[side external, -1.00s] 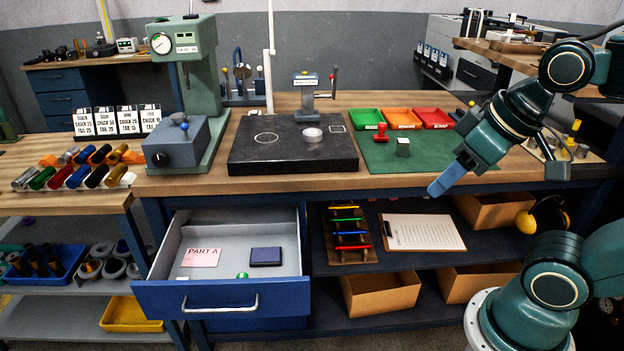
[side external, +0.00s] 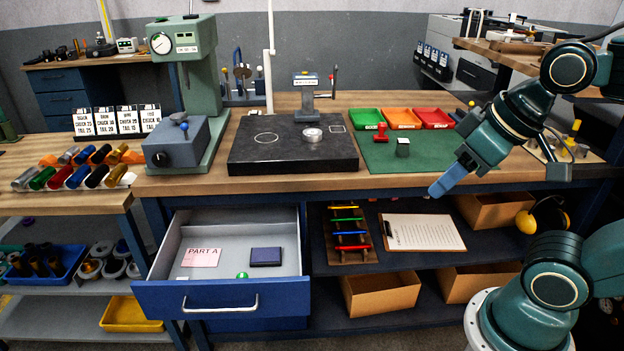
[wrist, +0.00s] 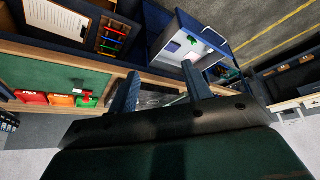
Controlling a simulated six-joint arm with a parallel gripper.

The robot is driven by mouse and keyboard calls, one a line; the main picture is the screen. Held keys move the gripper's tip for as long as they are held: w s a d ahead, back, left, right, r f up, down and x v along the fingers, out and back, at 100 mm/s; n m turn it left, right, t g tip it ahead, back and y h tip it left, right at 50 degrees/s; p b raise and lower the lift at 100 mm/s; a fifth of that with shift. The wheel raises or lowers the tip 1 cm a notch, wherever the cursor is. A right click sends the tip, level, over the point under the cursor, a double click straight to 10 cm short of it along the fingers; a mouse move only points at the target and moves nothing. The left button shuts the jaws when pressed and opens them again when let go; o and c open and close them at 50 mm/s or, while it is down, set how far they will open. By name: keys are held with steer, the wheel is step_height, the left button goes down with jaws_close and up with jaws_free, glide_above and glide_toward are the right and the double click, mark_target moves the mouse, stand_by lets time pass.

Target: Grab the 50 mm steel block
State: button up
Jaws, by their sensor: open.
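A small grey metal block (side external: 403,148), which looks like the steel block, stands on the green mat (side external: 450,150) on the bench; its size cannot be read. My gripper (side external: 437,189) has blue fingers pointing down and left. It is to the right of the block and nearer the camera, apart from it, by the bench's front edge. In the wrist view my gripper (wrist: 160,78) is open, with nothing between its fingers.
Green, orange (side external: 403,119) and red trays line the mat's back. Left of the mat is a black plate (side external: 290,162) with a round metal piece (side external: 312,134). Below, a drawer (side external: 222,298) is pulled out.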

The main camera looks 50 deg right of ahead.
steer(key=shift+o, duration=0.6)
steer(key=w+d+r+m+g, duration=0.25)
steer(key=w+d+r, duration=0.35)
steer(key=w, duration=0.5)
steer(key=m+g, duration=0.3)
steer(key=m, duration=0.5)
glide_above(404, 141)
step_height(404, 141, down, 10)
steer(key=shift+d+f, duration=0.1)
steer(key=shift+f, duration=4.2)
